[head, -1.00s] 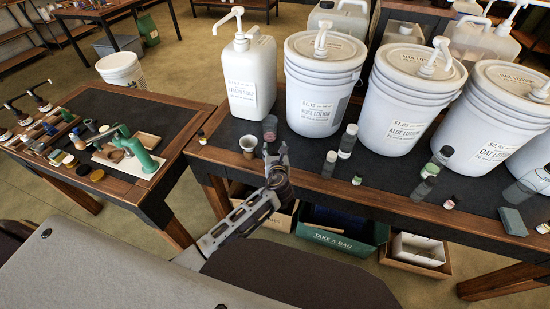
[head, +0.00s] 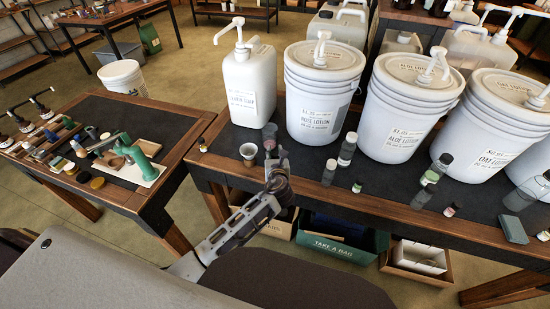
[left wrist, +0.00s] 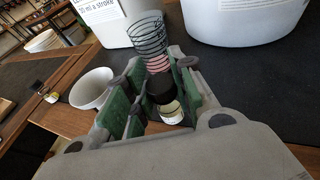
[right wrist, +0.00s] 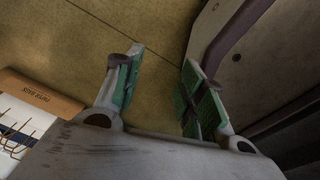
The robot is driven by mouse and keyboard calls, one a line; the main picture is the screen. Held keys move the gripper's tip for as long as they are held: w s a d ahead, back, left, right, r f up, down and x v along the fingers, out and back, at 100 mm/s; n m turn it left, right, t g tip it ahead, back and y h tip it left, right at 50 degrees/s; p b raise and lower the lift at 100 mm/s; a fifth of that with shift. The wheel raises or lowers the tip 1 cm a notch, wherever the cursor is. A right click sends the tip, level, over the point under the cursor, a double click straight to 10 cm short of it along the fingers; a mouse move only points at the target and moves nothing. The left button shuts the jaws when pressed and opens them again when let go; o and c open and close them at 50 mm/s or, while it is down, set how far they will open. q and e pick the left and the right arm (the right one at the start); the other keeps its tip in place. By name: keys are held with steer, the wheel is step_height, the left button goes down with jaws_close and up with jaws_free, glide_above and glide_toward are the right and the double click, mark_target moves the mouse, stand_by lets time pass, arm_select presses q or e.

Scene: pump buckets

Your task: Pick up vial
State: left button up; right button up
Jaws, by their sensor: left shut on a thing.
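My left gripper (head: 277,160) is at the front edge of the bucket table, in front of the white funnel-shaped cup and the clear beaker. In the left wrist view its green-padded fingers (left wrist: 153,95) are shut on a small vial (left wrist: 171,111) with a dark cap and a pale label. The fingers hide part of the vial, and I cannot tell whether it touches the table. My right gripper (right wrist: 157,72) shows only in the right wrist view. Its fingers are apart and empty, with floor behind them.
The white cup (head: 249,151) and the clear beaker (head: 269,131) stand close by; the beaker also shows in the left wrist view (left wrist: 148,37). Behind are a pump jug (head: 250,85) and large buckets (head: 318,105). Other small bottles (head: 329,172) stand to the right.

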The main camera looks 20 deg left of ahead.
mark_target(275, 154)
arm_select(q)
step_height(275, 154, up, 6)
steer(key=shift+r+p, duration=0.15)
steer(key=shift+p, duration=0.35)
steer(key=shift+r, duration=0.7)
arm_select(e)
steer(key=shift+s+a+r, duration=0.55)
steer(key=shift+s+a, duration=0.25)
steer(key=shift+a, duration=0.1)
steer(key=shift+w, duration=0.15)
